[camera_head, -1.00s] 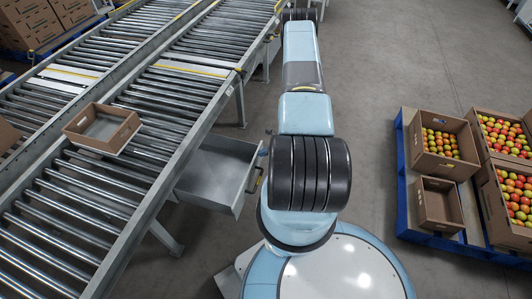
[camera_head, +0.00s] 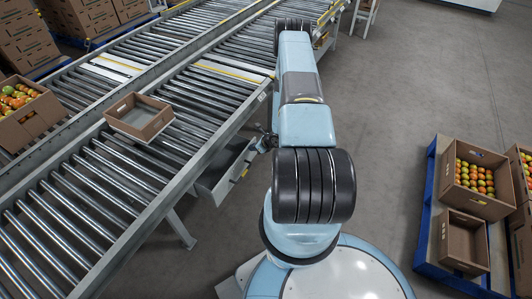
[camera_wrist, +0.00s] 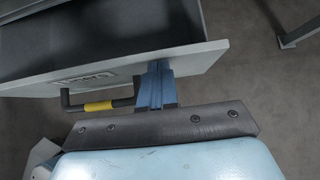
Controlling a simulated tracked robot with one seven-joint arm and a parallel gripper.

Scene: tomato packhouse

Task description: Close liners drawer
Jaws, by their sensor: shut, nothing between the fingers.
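The grey liners drawer (camera_head: 228,170) hangs under the side of the roller conveyor and is partly open in the head view. In the wrist view its front panel (camera_wrist: 195,60), with a small label, crosses the picture, and the dark inside shows behind it. The black bar handle with a yellow grip (camera_wrist: 98,106) is on the front, left of my fingers. My gripper (camera_wrist: 156,72) is shut and empty, its blue fingers at the outer face of the front panel, right of the handle. I cannot tell if they touch it. In the head view my arm largely hides the gripper.
The roller conveyor (camera_head: 85,215) runs diagonally on the left, with an empty cardboard box (camera_head: 138,116) on it. A conveyor leg (camera_head: 181,228) stands near the drawer. A blue pallet (camera_head: 424,210) with tomato boxes is at the right. The floor between is clear.

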